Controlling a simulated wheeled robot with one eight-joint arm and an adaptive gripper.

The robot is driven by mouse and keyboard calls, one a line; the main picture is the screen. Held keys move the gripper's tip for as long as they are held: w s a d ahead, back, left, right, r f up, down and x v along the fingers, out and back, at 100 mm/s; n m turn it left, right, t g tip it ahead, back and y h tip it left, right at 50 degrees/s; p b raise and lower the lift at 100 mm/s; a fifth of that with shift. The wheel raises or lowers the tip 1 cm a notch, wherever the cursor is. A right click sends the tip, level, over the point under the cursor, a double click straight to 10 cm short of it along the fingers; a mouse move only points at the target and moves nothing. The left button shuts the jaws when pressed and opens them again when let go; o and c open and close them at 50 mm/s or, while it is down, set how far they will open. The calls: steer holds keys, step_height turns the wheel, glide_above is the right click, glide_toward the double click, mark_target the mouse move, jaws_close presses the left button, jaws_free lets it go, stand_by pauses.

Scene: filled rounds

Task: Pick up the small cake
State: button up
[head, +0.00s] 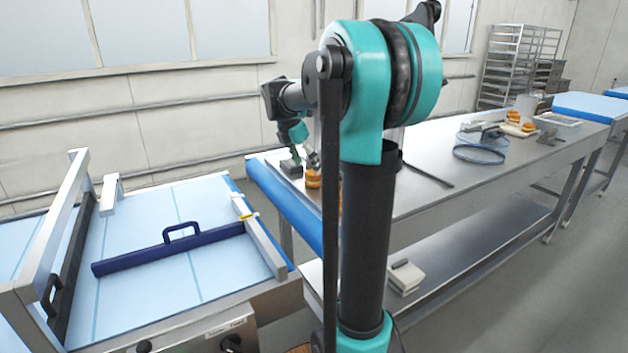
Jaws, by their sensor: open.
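A small round golden-brown cake (313,178) sits at the near left end of the steel table (440,150). My gripper (309,159) is right above or at the cake, pointing down. Its fingers are small in the picture, and I cannot tell whether they touch the cake. The gripper is open. More golden-brown shows beside my arm column, which hides most of whatever is there.
A dark grey block (291,168) lies just left of the cake. A blue conveyor (280,205) borders the table's left end. Blue hoops (480,153), more golden-brown pieces (514,118) and a tray (558,120) lie farther right. The table's middle is mostly clear.

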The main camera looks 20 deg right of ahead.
mark_target(314, 175)
steer(key=shift+d+x, duration=0.2)
steer(key=shift+x, duration=1.25)
steer(key=shift+d+x, duration=0.15)
steer(key=shift+x, duration=1.35)
steer(key=shift+r, duration=0.15)
steer(key=c, duration=0.9)
